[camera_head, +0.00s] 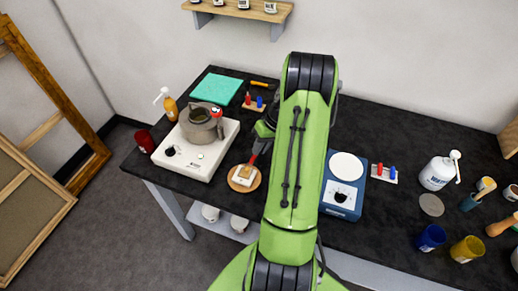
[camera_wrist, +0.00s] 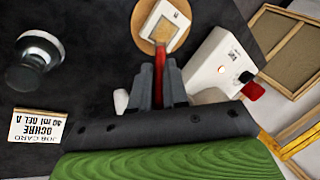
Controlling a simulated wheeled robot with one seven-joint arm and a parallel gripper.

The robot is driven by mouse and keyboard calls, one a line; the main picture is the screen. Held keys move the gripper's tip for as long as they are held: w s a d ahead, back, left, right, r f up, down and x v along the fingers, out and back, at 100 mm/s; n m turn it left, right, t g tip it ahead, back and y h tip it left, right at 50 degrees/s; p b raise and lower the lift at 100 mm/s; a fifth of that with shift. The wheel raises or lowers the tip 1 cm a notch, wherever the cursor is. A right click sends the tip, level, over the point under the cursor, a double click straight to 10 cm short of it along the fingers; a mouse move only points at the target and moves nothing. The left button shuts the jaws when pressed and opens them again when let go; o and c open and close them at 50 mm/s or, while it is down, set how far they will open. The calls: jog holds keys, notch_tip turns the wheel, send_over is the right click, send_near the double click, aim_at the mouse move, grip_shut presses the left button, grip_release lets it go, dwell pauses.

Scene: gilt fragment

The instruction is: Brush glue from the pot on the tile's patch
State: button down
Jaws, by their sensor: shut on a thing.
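My gripper (camera_wrist: 160,85) is shut on a brush with a red handle (camera_wrist: 160,62). The brush points at the tile (camera_wrist: 165,22), a pale square with a tan patch, lying on a round wooden board (camera_wrist: 144,21). In the head view the tile (camera_head: 243,175) and board (camera_head: 235,186) are left of my arm, and the red brush (camera_head: 253,160) reaches down to the tile. I cannot tell whether the bristles touch the patch. The grey pot (camera_head: 199,127) stands on the white hot plate (camera_head: 205,164), up and left of the tile; its contents are unclear.
A teal mat (camera_head: 217,89), an orange bottle (camera_head: 170,108) and a red jar (camera_head: 145,141) are near the hot plate. A blue scale (camera_head: 341,198) stands right of my arm. A job card (camera_wrist: 35,125) shows in the wrist view. Cups and a white bottle (camera_head: 437,173) crowd the right.

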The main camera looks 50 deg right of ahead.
jog(key=a, duration=0.1)
jog(key=s+a+b, duration=0.1)
jog(key=shift+a, duration=0.4)
dwell(0.6)
jog(key=shift+r, duration=0.1)
jog(key=shift+r+p, duration=2.1)
jog(key=shift+r, duration=0.85)
jog(key=shift+d, duration=0.1)
